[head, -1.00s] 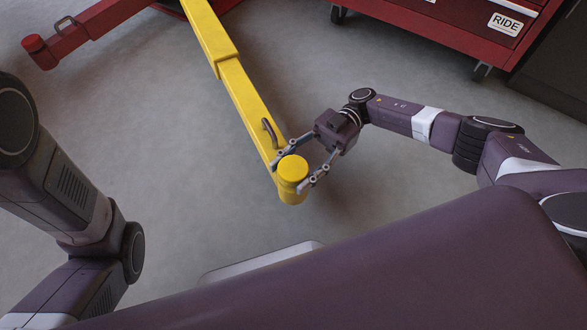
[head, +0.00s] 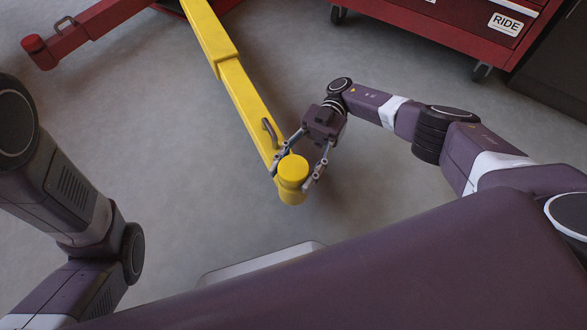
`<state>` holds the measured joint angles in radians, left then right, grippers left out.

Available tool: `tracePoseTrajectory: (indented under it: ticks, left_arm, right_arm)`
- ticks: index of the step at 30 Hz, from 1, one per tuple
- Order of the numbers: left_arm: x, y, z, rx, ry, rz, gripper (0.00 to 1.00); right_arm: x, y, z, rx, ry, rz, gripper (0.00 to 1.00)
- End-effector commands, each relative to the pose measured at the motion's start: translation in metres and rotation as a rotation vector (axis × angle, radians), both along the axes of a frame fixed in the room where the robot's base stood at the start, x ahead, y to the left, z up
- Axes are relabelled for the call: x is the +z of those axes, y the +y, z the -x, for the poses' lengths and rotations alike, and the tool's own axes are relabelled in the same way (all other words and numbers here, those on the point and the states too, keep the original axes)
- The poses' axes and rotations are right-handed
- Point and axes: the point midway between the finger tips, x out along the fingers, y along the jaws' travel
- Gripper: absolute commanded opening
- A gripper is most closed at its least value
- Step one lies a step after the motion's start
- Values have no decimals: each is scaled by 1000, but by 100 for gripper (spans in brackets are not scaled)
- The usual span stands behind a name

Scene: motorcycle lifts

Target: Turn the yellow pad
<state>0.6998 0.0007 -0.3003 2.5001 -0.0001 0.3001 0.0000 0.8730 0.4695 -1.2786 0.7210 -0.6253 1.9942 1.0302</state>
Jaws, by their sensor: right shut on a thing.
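The yellow pad (head: 293,170) is a round cap at the near end of a long yellow lift arm (head: 246,98). My right gripper (head: 297,174) reaches it from the upper right and is shut on it, one finger on its upper left side and the other on its right side. The pad sits upright on the arm's end. My left arm shows at the left edge, but its gripper is out of view.
A small dark handle (head: 269,131) stands on the yellow arm just behind the pad. A red lift arm (head: 85,33) lies at the upper left. A red wheeled cabinet (head: 450,35) stands at the upper right.

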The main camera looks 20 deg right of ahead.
Motion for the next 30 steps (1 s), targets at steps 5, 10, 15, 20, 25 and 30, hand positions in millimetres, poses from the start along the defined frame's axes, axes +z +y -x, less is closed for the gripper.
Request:
tracePoseTrajectory:
  ticks: [5,10,15,20,25,30]
  left_arm:
    - [-1,0,0,0,-1,0,78]
    - [0,0,0,0,-1,0,78]
    - [0,1,-1,-3,3,5,78]
    - [0,1,-1,-1,2,3,78]
    - [0,0,0,-1,1,2,78]
    - [0,0,0,0,0,1,78]
  right_arm:
    - [-6,-1,2,1,4,15,59]
    - [-4,-1,2,1,2,10,66]
    - [-2,-1,1,1,0,7,66]
    - [5,-1,1,2,-1,6,66]
    - [23,-1,1,2,-2,5,66]
    - [50,-1,1,2,-3,6,66]
